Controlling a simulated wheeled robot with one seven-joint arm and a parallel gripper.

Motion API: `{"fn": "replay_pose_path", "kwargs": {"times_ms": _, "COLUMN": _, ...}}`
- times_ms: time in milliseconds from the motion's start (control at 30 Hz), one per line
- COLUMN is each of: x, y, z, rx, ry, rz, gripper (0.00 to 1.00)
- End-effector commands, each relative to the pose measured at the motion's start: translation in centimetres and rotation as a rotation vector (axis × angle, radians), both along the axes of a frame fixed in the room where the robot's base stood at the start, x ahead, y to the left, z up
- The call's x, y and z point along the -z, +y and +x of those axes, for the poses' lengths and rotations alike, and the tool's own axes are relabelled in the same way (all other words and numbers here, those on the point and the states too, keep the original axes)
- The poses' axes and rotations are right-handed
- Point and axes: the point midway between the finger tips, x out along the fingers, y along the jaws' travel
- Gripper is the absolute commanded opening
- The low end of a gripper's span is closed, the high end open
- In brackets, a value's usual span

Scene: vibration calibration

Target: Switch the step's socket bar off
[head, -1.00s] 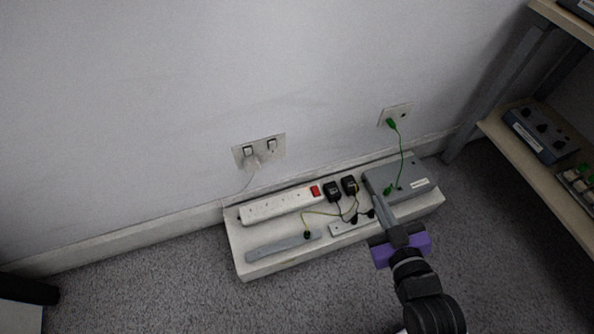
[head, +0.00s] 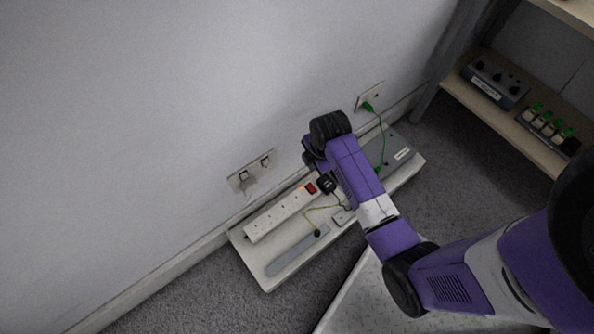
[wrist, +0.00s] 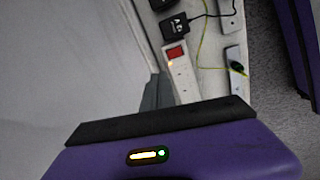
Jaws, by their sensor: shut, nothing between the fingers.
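The white socket bar (head: 276,216) lies along the back of the low white step (head: 270,283), near the wall. Its red rocker switch (head: 311,188) is at its right end. In the wrist view the switch (wrist: 176,54) shows red, with a small orange glow beside it on the bar (wrist: 183,80). My gripper's dark grey fingertips (wrist: 156,92) are shut and empty, beside the bar close to the switch end. I cannot tell if they touch it. In the head view my arm's wrist hides the gripper.
Black adapters (wrist: 175,26) sit beyond the switch. A yellow-green wire (head: 306,212) crosses the step to a grey strip (head: 292,256). A grey box (head: 400,150) has a green lead to a wall socket (head: 370,97). A double wall socket (head: 250,172) is above the bar. Shelves stand right.

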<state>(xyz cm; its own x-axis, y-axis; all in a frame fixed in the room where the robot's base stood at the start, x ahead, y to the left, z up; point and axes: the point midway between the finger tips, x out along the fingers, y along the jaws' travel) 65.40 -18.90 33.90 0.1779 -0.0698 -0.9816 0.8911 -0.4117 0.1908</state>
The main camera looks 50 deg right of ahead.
Motion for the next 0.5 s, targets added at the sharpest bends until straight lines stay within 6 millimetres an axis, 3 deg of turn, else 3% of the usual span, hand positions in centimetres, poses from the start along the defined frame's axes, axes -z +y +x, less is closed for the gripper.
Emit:
{"fn": "replay_pose_path", "kwargs": {"times_ms": 133, "x": 0.27, "y": 0.85, "z": -1.44, "rx": -0.113, "ry": 0.065, "rz": 0.018, "gripper": 0.0}}
{"fn": "replay_pose_path", "kwargs": {"times_ms": 500, "x": 0.26, "y": 0.92, "z": -1.55, "rx": -0.152, "ry": 0.071, "rz": 0.015, "gripper": 0.0}}
